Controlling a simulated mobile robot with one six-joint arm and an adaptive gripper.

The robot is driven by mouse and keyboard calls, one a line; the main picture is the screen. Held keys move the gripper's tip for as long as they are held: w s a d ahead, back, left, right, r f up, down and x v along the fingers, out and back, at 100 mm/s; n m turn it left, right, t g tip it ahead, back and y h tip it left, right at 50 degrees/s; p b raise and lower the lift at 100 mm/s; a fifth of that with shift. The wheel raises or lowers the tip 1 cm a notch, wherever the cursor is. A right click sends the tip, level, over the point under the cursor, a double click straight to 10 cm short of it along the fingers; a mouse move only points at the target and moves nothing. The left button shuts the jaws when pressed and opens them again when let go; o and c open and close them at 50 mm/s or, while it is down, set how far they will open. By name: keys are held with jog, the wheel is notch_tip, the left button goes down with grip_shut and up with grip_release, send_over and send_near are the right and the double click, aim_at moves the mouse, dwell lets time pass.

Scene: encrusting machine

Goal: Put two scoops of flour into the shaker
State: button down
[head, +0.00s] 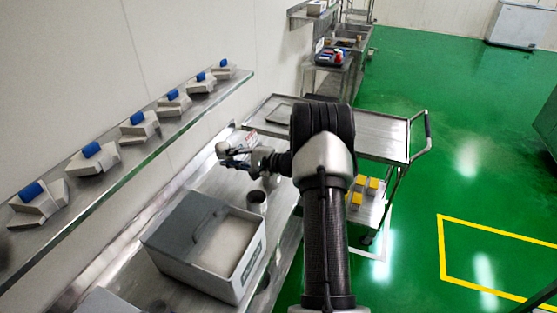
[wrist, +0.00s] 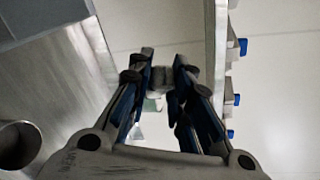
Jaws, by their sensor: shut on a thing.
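My gripper (head: 232,154) is raised over the far part of the steel counter. In the wrist view its fingers (wrist: 162,75) are shut on a small grey thing (wrist: 160,82), mostly hidden, which may be part of a scoop. A metal cup (head: 256,202), which looks like the shaker, stands upright beside the bin, nearer than my gripper; a round metal cup rim also shows at the left of the wrist view (wrist: 14,146). A grey and white bin (head: 190,270) holds a pale surface that looks like flour (head: 228,246). The cup's inside is too small to read.
A wall shelf (head: 150,160) on the left carries several grey holders with blue tops (head: 92,150). A steel trolley (head: 382,135) stands beyond my arm, with yellow items (head: 357,199) on its lower level. The green floor (head: 450,180) on the right is clear.

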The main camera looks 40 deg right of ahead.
jog(key=s+d+f+n+g+h+p, duration=0.1)
jog(key=s+d+f+n+g+p, duration=0.1)
jog(key=s, duration=0.4)
jog(key=s+d+f+n+g+h+p, duration=0.1)
jog(key=s+d+f+n+g+p, duration=0.1)
jog(key=s+d+f+n+p, duration=0.1)
jog(key=s+d+f+p, duration=0.1)
jog(key=s, duration=0.1)
jog(key=shift+s+d+f+n+h, duration=0.2)
jog(key=shift+s+n+h, duration=0.1)
jog(key=shift+s+h, duration=0.1)
dwell(0.4)
jog(key=shift+w+a+f+n+g+h+b, duration=0.1)
jog(key=shift+a+n+g+h+b, duration=0.3)
jog(key=shift+b, duration=1.25)
jog(key=shift+w+a+f+n+g+h+b, duration=0.2)
jog(key=shift+h+b, duration=0.3)
jog(key=shift+b, duration=1.5)
jog(key=shift+s+a+f+n+g+h+b, duration=0.1)
jog(key=shift+a+f+n+h+b, duration=0.3)
jog(key=shift+b, duration=1.65)
jog(key=shift+w+f+n+g+h+b, duration=0.1)
jog(key=shift+h+b, duration=0.5)
jog(key=shift+b, duration=1.4)
jog(key=shift+a+f+n+h+b, duration=0.15)
jog(key=shift+a+n+h+b, duration=0.15)
jog(key=shift+h+b, duration=0.55)
jog(key=shift+w+a+f+n+g+h+b, duration=0.15)
jog(key=shift+a+f+n+g+h+b, duration=0.4)
jog(key=shift+b, duration=2.15)
